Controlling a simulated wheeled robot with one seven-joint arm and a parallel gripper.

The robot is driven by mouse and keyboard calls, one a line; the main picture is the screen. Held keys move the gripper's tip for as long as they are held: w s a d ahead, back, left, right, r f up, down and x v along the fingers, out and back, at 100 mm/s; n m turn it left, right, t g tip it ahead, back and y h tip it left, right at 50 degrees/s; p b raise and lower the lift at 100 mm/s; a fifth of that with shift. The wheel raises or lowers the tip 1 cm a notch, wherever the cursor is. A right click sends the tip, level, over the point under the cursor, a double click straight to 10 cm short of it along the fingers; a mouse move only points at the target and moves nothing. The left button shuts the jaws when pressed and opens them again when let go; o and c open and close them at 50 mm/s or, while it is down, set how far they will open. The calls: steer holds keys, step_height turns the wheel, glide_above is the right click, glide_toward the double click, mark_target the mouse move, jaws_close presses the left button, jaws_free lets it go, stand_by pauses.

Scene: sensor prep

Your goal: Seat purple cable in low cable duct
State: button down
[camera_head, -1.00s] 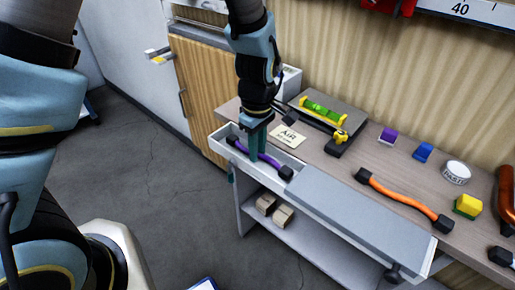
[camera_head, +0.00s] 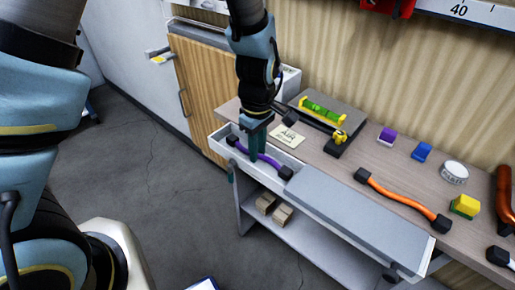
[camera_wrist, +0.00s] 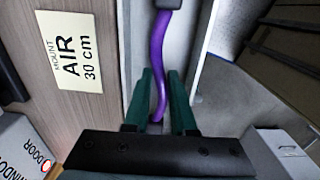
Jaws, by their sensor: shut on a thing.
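The purple cable (camera_head: 268,160) with black end blocks lies inside the open left part of the white cable duct (camera_head: 222,139) along the bench's front edge. My gripper (camera_head: 254,157) reaches down into the duct at the cable's left half, its green fingers shut on the cable. In the wrist view the cable (camera_wrist: 158,60) runs between the green fingers of my gripper (camera_wrist: 160,85), with the duct walls on both sides. The cable's near end is partly hidden by my gripper. I cannot tell whether the cable touches the duct floor all along.
A grey cover (camera_head: 355,213) closes the duct's right part. An orange cable (camera_head: 400,200) lies on the bench (camera_head: 325,172) behind it. An "AIR 30 cm" card (camera_head: 287,137) lies just behind my gripper. Purple, blue and yellow blocks stand farther right. Small boxes (camera_head: 275,208) sit on the shelf below.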

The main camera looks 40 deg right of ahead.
steer(key=shift+f+b, duration=0.35)
steer(key=shift+f, duration=0.25)
stand_by(0.9)
steer(key=shift+c, duration=0.9)
jaws_free()
steer(key=shift+r+p, duration=3.25)
steer(key=shift+r, duration=0.35)
steer(key=w+a+r+m, duration=0.1)
steer(key=w+a+r, duration=0.4)
steer(key=a, duration=0.4)
steer(key=w+a+r+m, duration=0.1)
steer(key=w+a+r, duration=0.2)
steer(key=w+a, duration=0.55)
steer(key=a+r+m, duration=0.1)
steer(key=a+r, duration=0.1)
steer(key=a, duration=0.6)
steer(key=a+r+m+t, duration=0.1)
steer(key=a+r, duration=0.1)
steer(key=a, duration=0.7)
steer(key=shift+s+a+r+t, duration=0.3)
steer(key=shift+r, duration=0.1)
